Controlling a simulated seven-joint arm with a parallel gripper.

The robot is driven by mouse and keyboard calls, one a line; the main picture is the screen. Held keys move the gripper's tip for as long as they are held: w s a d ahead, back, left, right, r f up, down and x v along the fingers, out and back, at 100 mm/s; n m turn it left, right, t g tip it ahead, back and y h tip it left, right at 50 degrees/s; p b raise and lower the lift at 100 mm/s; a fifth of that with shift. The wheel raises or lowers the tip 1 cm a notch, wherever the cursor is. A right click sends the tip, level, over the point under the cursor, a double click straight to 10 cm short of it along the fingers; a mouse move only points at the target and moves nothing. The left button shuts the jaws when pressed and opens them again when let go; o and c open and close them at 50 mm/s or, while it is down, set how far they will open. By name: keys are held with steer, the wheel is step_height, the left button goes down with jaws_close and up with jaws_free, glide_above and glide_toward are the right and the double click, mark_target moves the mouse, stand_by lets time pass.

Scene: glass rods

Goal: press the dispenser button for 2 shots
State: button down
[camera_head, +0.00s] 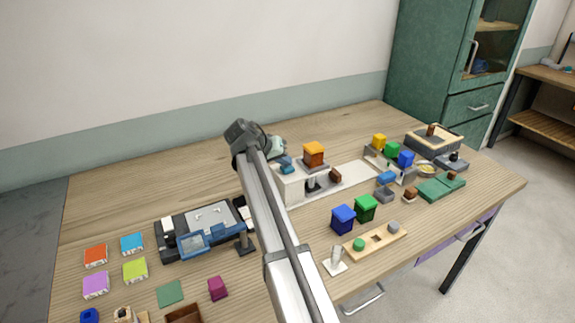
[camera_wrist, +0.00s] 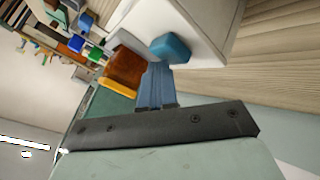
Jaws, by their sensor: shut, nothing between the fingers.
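The dispenser is a white housing (camera_head: 292,190) with an orange hopper (camera_head: 313,153) on top, near the middle of the table. In the wrist view its white housing (camera_wrist: 205,22) fills the top, and the orange hopper (camera_wrist: 123,70) is left of my fingers. A blue button (camera_wrist: 170,48) sits on the white top; it also shows in the head view (camera_head: 287,169). My gripper (camera_wrist: 154,67) is shut and empty, its blue fingertips close beside the button. I cannot tell whether they touch it. In the head view my arm partly hides the gripper.
Blue (camera_head: 343,219) and green (camera_head: 365,208) boxes stand in front of the dispenser. A wooden tray (camera_head: 376,239) lies nearer the front edge. A black and blue device (camera_head: 205,230) and several coloured tiles lie to the left. The back left of the table is clear.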

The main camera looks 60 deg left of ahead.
steer(key=shift+r, duration=1.1)
steer(key=shift+r, duration=0.1)
steer(key=shift+r, duration=2.4)
stand_by(0.6)
step_height(320, 180, up, 4)
steer(key=shift+f, duration=0.1)
stand_by(0.3)
steer(key=shift+f, duration=0.15)
glide_above(285, 168)
steer(key=shift+f, duration=4.25)
